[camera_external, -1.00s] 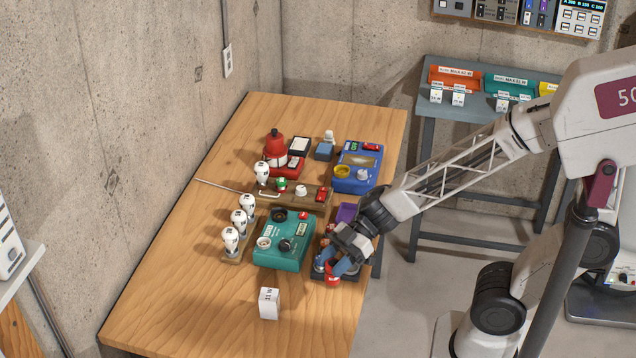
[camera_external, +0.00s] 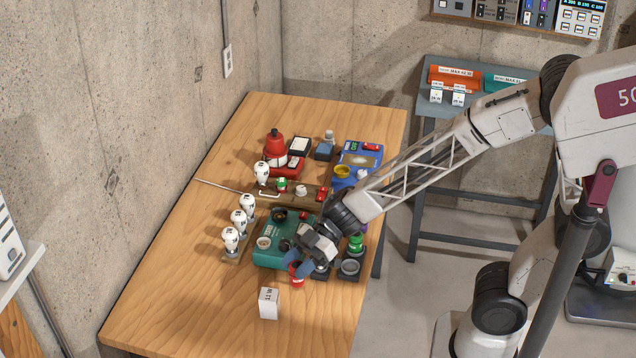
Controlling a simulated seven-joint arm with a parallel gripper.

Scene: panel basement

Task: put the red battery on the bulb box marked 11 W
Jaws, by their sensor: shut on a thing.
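The red battery (camera_external: 297,281) is between the fingers of my gripper (camera_external: 299,268), which is shut on it. My gripper points down and left at the near right corner of the teal box. The bulb box marked 11 W (camera_external: 268,303) is a small white box standing alone on the wooden table, just left of and nearer than the battery. The battery and the box are apart in the picture. I cannot tell the battery's exact height above the table. My gripper hides part of the teal box and of the dark holder.
A teal box (camera_external: 270,257) with round parts stands behind the bulb box. A dark holder with round cups (camera_external: 349,267) and a green battery (camera_external: 357,243) lie right of my gripper. Several bulbs (camera_external: 231,239) stand at the left. The near table (camera_external: 200,310) is clear.

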